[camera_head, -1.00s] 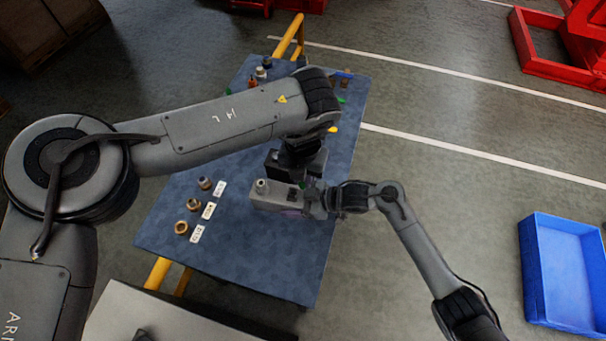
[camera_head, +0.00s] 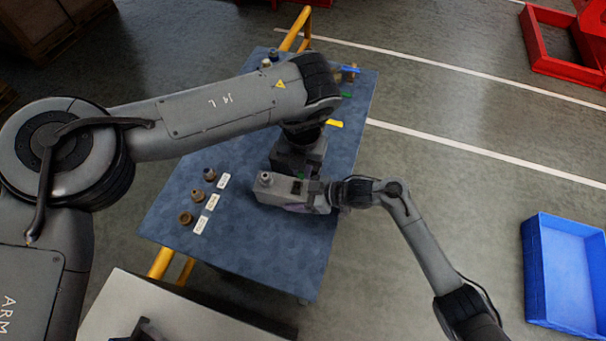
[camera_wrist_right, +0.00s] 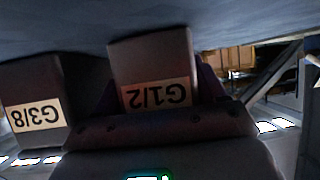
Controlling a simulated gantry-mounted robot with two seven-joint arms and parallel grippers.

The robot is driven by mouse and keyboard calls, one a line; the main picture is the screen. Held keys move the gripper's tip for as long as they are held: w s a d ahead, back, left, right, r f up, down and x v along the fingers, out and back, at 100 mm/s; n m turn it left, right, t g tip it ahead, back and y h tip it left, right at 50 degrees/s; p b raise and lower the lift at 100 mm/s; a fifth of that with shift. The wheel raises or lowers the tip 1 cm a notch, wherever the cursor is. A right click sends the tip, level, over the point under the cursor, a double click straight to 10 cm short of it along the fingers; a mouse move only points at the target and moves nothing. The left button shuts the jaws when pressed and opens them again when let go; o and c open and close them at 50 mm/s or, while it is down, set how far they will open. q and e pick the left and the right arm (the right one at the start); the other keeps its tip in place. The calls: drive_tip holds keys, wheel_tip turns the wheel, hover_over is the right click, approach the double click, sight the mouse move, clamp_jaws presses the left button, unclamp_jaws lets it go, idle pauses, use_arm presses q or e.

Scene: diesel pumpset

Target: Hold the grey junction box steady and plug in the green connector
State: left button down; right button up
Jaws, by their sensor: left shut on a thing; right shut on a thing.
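The grey junction box (camera_head: 270,190) lies on the blue table, with a round metal post on its left end. My right gripper (camera_head: 318,194) is shut on the box's right end, coming in from the right. My left gripper (camera_head: 300,170) points down just behind the box's right half and is shut. A small spot of green, seemingly the green connector (camera_head: 300,177), shows at its tip, close to the box. Whether connector and box touch is hidden. The right wrist view shows dark blocks with upside-down labels G1/2 (camera_wrist_right: 156,95) and G3/8 (camera_wrist_right: 35,115).
Brass fittings (camera_head: 197,195) and white label cards (camera_head: 213,202) stand left of the box on the blue table (camera_head: 250,250). Small coloured parts (camera_head: 335,123) lie at its far end. The table's front is clear. A blue bin (camera_head: 565,270) stands on the floor at right.

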use_arm(q)
drive_tip(key=shift+w+a+r+n, duration=0.3)
drive_tip(key=shift+a+r, duration=0.45)
drive_tip(key=shift+f, duration=0.15)
drive_tip(key=shift+f, duration=2.75)
drive_tip(key=shift+f, duration=1.5)
drive_tip(key=c, duration=1)
unclamp_jaws()
drive_tip(key=shift+r, duration=0.1)
